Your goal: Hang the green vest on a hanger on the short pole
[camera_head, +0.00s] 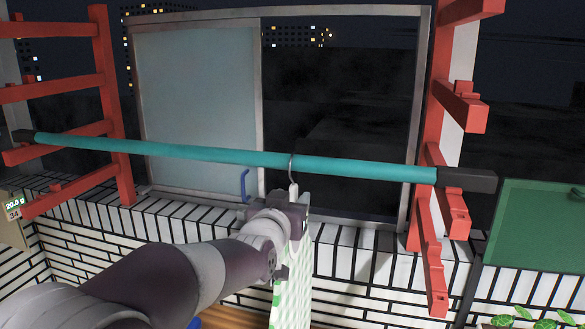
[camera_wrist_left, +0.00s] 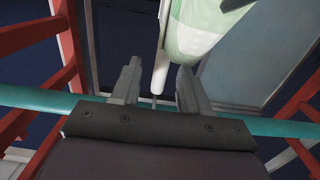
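The teal pole (camera_head: 180,150) runs across the red side racks. A thin hanger hook (camera_head: 292,166) crosses the front of the pole and seems to curl over its top. My left gripper (camera_head: 294,212) is just below the pole at the hanger's neck. In the left wrist view its fingers (camera_wrist_left: 158,88) are apart, with the white hanger (camera_wrist_left: 161,72) between them and gaps beside it. My right gripper is out of view.
Red ladder-like racks stand at left (camera_head: 107,90) and right (camera_head: 437,110). A sliding window (camera_head: 195,100) is behind the pole. A blue curved piece (camera_head: 245,186) shows left of the gripper. A green panel (camera_head: 540,225) is at right. The pole is bare on both sides of the hook.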

